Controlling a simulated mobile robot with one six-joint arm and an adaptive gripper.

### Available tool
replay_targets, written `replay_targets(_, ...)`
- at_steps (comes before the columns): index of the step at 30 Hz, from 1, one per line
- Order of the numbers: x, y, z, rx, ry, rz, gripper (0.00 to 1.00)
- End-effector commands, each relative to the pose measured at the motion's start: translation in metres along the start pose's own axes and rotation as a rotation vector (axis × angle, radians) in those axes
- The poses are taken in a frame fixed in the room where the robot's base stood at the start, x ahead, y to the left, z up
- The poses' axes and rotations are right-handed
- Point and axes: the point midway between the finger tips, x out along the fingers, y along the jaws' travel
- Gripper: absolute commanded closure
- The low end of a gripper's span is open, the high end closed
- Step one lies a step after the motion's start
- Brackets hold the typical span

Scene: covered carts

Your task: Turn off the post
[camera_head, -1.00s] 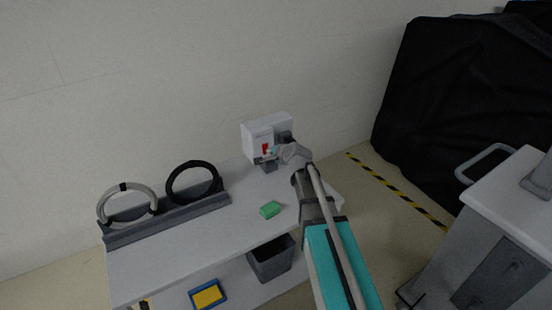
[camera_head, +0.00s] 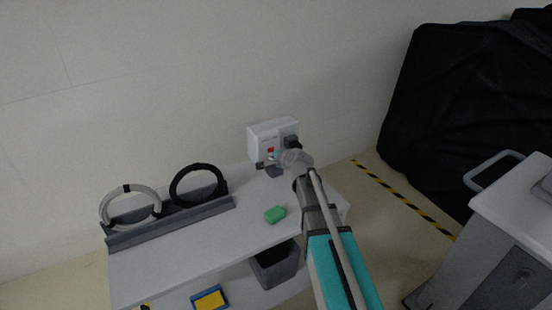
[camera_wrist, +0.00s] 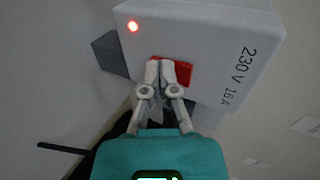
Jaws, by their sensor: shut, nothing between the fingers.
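The post is a white box (camera_head: 263,133) on the wall side of the grey table, marked "230 V 16 A" in the wrist view (camera_wrist: 225,40). A red switch (camera_wrist: 184,72) is on its face, and it also shows in the head view (camera_head: 270,150). A small red light (camera_wrist: 133,26) glows near the box's corner. My gripper (camera_wrist: 164,66) is shut and empty, its fingertips over the red switch and hiding part of it. I cannot tell whether they touch it. In the head view my gripper (camera_head: 272,161) is just in front of the box's lower part.
A green block (camera_head: 275,214) lies on the table (camera_head: 190,255). Two ring coils, grey (camera_head: 103,208) and black (camera_head: 173,190), stand in a rack at left. A dark bin (camera_head: 277,266) is below. A black-covered cart and a grey cart (camera_head: 515,205) stand at right.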

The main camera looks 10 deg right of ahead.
Motion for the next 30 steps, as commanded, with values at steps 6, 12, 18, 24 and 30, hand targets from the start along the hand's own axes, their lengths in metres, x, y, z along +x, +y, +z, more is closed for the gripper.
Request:
replay_targets(6,0.002,-0.001,0.001,-0.002,0.0,-0.006,1.0)
replay_targets(12,0.001,-0.004,0.004,-0.004,-0.005,-0.005,1.0)
replay_targets(18,-0.001,-0.011,0.006,-0.005,-0.008,-0.006,1.0)
replay_targets(24,-0.004,-0.016,0.007,-0.005,-0.008,-0.006,1.0)
replay_targets(30,-0.004,-0.016,0.008,-0.005,-0.009,-0.006,1.0)
